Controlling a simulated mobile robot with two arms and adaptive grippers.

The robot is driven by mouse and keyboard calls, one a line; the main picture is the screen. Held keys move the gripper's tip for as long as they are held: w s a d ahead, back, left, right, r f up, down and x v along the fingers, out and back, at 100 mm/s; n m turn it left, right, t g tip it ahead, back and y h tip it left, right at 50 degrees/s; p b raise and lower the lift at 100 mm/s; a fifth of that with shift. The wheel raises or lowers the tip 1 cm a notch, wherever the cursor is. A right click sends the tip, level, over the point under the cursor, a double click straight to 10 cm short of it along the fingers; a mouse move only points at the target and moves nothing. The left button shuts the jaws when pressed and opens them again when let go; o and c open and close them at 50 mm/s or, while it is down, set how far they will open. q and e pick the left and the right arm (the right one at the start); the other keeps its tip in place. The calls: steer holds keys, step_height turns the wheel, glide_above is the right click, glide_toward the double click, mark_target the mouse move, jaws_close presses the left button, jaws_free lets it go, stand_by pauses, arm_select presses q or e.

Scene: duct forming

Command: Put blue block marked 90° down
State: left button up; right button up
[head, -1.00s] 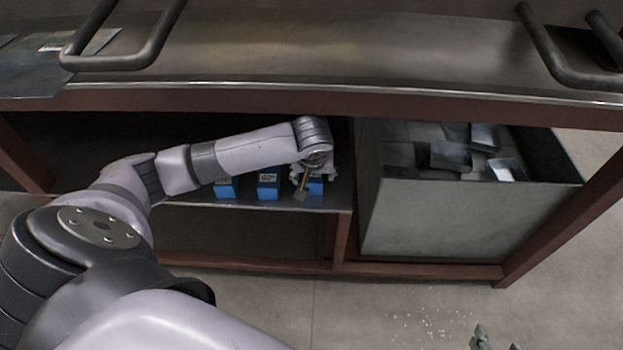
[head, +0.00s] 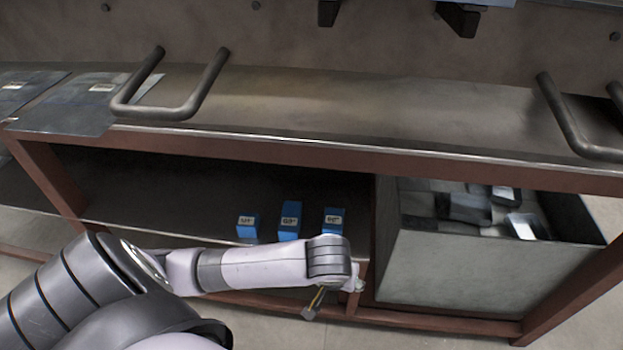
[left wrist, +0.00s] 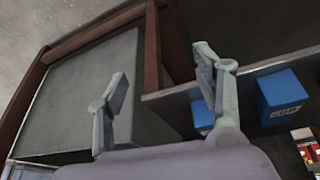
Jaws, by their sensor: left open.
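Three blue blocks stand in a row on the lower shelf in the head view. The right block (head: 333,226), nearest the bin, has a white label too small to read surely; I take it for the 90° one. The middle block (head: 289,226) and the left block (head: 247,230) stand apart from it. My left gripper (head: 313,305) is open and empty, in front of and below the shelf edge. In the left wrist view its fingers (left wrist: 162,66) are spread with nothing between. One block (left wrist: 202,114) is partly hidden behind a finger; another (left wrist: 283,97) shows its label upside down.
A grey metal bin (head: 480,275) with metal pieces inside stands right of the shelf (head: 170,215). The red-brown frame and bench top (head: 330,115) overhang the shelf. Handles (head: 185,105) stick out above. The shelf's left part is bare.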

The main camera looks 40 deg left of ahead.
arm_select(q)
steer(key=s+d+m+h, duration=0.2)
steer(key=s+d+m, duration=0.1)
steer(key=s+d, duration=0.15)
steer(key=s+a+f+m, duration=0.1)
steer(key=s+a+m, duration=0.2)
steer(key=s, duration=0.5)
steer(key=shift+a+y, duration=0.4)
steer(key=shift+a, duration=0.05)
steer(key=shift+f, duration=0.1)
arm_select(e)
steer(key=shift+w, duration=0.15)
